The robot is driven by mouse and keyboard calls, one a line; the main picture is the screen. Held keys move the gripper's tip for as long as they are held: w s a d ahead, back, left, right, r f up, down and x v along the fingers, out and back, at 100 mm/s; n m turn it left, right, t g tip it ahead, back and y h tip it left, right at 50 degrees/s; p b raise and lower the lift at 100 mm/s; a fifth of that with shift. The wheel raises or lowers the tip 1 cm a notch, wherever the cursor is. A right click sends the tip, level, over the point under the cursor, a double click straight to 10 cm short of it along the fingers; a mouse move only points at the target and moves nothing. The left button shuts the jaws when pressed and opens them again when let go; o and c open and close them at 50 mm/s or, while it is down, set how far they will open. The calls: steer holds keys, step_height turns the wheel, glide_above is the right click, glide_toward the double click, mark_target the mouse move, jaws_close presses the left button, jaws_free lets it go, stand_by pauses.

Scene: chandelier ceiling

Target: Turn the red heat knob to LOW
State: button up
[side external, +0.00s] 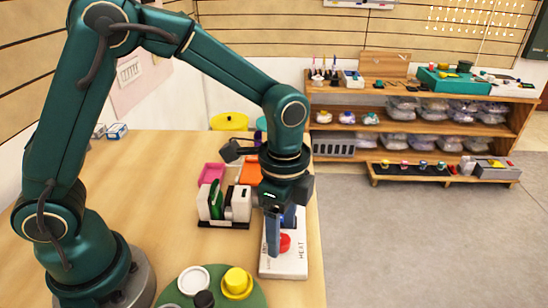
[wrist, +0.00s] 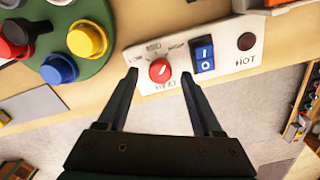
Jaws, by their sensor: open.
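The red heat knob (wrist: 160,70) is on a white control panel (wrist: 222,30), with labels around it; MED is above it and HEAT below. A white mark shows on the knob, but I cannot tell exactly where it points. In the side view the knob (side external: 285,243) is partly behind my finger on the panel (side external: 290,270). My gripper (wrist: 159,75) is open and points down at the panel, with one fingertip on either side of the knob in the wrist view. I see no clear contact. It also shows in the side view (side external: 273,250).
A blue rocker switch (wrist: 204,58) sits right beside the knob, close to one finger. A dark red HOT light (wrist: 245,41) is further right. A green round board (wrist: 70,15) with coloured pegs stands left. A white and black rack (side external: 225,205) is behind the panel.

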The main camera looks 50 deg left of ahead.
steer(key=shift+f, duration=0.55)
jaws_close()
steer(key=n, duration=0.4)
steer(key=shift+n, duration=0.3)
steer(key=n, duration=0.4)
steer(key=shift+n, duration=0.3)
steer(key=n, duration=0.4)
steer(key=shift+n, duration=2.4)
